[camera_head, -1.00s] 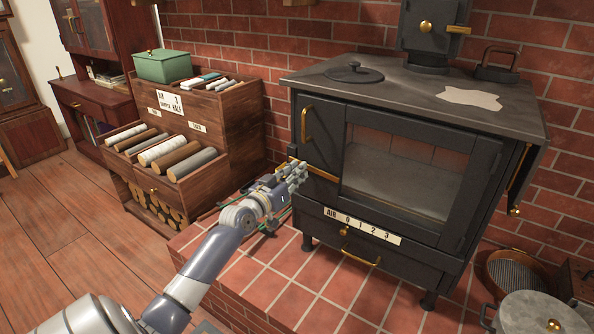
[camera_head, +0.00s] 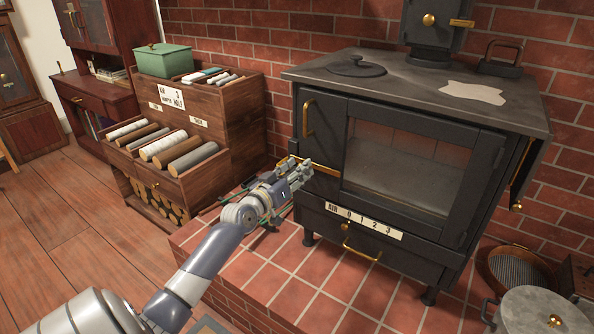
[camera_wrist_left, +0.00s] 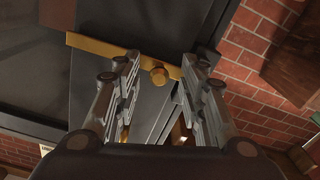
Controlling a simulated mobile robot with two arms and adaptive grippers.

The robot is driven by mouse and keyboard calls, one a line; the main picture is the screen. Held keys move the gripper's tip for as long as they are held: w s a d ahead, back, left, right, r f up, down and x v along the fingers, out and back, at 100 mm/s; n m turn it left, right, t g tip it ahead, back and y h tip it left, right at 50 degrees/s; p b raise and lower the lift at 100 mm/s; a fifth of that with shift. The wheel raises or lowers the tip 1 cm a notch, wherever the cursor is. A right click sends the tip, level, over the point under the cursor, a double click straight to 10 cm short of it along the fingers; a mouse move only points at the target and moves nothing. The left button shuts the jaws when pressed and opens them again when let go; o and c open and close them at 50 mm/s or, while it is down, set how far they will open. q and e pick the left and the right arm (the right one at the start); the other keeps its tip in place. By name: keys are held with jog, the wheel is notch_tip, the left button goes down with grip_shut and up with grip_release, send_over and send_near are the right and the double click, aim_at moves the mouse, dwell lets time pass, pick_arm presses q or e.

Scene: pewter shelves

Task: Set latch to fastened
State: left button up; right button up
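The latch is a brass bar (camera_head: 327,171) across the left part of the black stove's front, beside the glass door (camera_head: 405,165). In the left wrist view the bar (camera_wrist_left: 97,46) lies nearly level, sloping down to the right, with a round brass knob (camera_wrist_left: 159,76) on it. My left gripper (camera_head: 303,172) is in front of the latch and hides part of it. In the left wrist view this gripper (camera_wrist_left: 160,75) is open, one finger on each side of the knob, with gaps between. Whether a fingertip touches the bar cannot be told. My right gripper is not in view.
A brass door handle (camera_head: 308,118) stands above the latch. Below are the air scale plate (camera_head: 363,221) and a drawer handle (camera_head: 361,250). A wooden log rack (camera_head: 226,122) stands left of the stove. A pot (camera_head: 540,312) and a basket (camera_head: 518,268) sit at the lower right.

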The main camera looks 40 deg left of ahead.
pick_arm(q)
jog(key=s+d, duration=0.1)
jog(key=s, duration=1.1)
jog(key=shift+d, duration=0.2)
dwell(0.3)
